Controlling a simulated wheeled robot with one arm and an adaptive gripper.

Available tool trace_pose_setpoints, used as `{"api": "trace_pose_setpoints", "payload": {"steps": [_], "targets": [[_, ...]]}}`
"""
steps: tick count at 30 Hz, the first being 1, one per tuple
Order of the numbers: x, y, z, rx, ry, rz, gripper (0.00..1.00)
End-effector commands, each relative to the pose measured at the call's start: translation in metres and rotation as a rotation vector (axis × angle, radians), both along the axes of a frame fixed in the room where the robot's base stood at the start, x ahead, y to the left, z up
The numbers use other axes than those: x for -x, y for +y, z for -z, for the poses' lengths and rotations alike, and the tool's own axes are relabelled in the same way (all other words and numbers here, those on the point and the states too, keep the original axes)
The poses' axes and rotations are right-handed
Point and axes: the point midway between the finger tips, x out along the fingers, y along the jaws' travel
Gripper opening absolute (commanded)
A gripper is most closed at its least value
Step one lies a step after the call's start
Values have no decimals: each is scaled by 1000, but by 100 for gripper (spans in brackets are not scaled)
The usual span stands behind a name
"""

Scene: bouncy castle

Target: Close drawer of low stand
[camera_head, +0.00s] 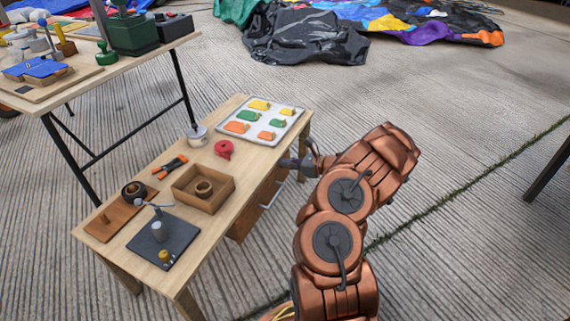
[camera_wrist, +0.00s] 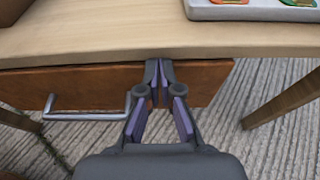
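The low stand (camera_head: 137,187) is a light wooden bench with a brown drawer (camera_head: 248,219) under its right edge. In the wrist view, the drawer front (camera_wrist: 85,88) lies just below the tabletop edge (camera_wrist: 110,45), with no clear gap; I cannot tell whether it is fully in. Its silver bar handle (camera_wrist: 88,115) is left of my gripper (camera_wrist: 157,72). The fingers are together at their tips, with nothing seen between them. The tips are at the right part of the drawer front; contact is unclear. In the head view, my gripper (camera_head: 300,163) is beside the stand, partly hidden by my arm.
A higher table (camera_head: 110,70) stands behind at left. Concrete floor (camera_head: 460,120) is open to the right.

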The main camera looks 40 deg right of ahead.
Motion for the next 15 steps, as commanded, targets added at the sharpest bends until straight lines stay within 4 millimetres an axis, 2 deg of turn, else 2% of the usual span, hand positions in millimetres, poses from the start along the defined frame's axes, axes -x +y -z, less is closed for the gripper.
{"api": "trace_pose_setpoints", "payload": {"steps": [8,15], "targets": [[8,-5,-2,-2,1,-3,0],[39,-23,-9,1,0,-3,0]]}}
